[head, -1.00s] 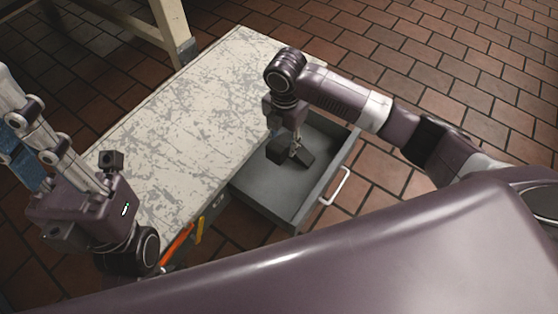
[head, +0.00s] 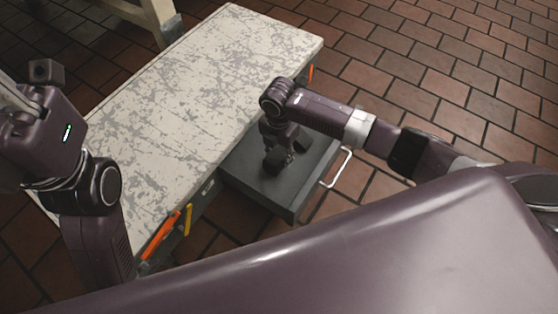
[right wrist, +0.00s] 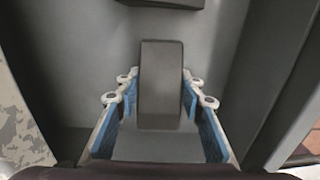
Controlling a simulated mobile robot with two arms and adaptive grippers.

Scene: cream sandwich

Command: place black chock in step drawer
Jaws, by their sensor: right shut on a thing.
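The black chock (right wrist: 160,85) is between the blue-padded fingers of my right gripper (right wrist: 160,92) in the right wrist view. My right gripper (head: 281,155) is shut on it, pointing down inside the outline of the open grey step drawer (head: 303,180). The chock shows dark and partly hidden in the head view (head: 272,163). I cannot tell whether it touches the drawer floor. My left gripper (head: 14,100) shows only in part at the left edge of the head view, so its jaws cannot be read.
The drawer is pulled out of the right side of a low step with a scuffed white top (head: 190,90). The top is clear. A white handle (head: 340,168) sticks out from the drawer. Orange (head: 160,234) and yellow pieces sit by the step's near side. Brick-tiled floor surrounds it.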

